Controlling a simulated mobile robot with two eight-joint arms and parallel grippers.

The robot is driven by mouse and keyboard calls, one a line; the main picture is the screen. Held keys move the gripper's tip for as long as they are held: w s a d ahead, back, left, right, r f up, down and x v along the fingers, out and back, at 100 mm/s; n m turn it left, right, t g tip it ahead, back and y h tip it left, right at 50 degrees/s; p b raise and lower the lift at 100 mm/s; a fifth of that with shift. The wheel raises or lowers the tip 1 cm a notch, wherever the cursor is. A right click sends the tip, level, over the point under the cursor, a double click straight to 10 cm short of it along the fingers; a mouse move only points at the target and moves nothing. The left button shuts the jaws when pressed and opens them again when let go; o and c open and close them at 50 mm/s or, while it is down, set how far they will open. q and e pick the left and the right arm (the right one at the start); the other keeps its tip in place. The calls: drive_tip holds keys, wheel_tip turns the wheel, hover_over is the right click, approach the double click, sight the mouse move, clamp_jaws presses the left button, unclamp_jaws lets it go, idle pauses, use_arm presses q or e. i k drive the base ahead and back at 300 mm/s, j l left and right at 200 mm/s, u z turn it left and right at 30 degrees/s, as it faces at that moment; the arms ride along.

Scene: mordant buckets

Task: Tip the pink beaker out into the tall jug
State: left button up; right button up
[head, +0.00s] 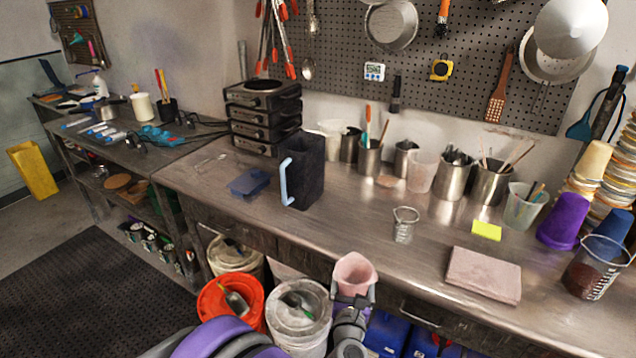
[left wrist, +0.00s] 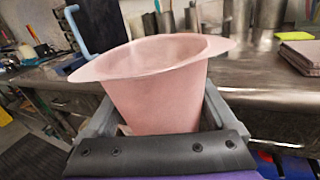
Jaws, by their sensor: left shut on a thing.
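The pink beaker (head: 354,274) is held upright in my left gripper (head: 352,298), in front of the bench's front edge. In the left wrist view the pink beaker (left wrist: 160,85) fills the middle, between the two grey fingers. Its inside is mostly hidden there, so I cannot tell what it holds. The tall jug (head: 305,170) is dark and box-shaped with a light blue handle on its left side. It stands upright on the steel bench, behind and to the left of the beaker, apart from it. The jug also shows in the left wrist view (left wrist: 95,27). My right gripper is not in view.
A blue flat box (head: 249,183) lies left of the jug. Steel pots line the back. The bench (head: 350,228) between jug and basket is clear.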

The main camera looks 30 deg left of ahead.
sight(302, 156)
drive_tip(key=j+z, duration=0.2)
drive_tip(key=j, duration=0.55)
drive_tip(key=j+z, duration=0.2)
drive_tip(key=j, duration=0.55)
drive_tip(key=k+j+z, duration=0.2)
drive_tip(key=j, duration=0.5)
drive_tip(key=i, duration=0.1)
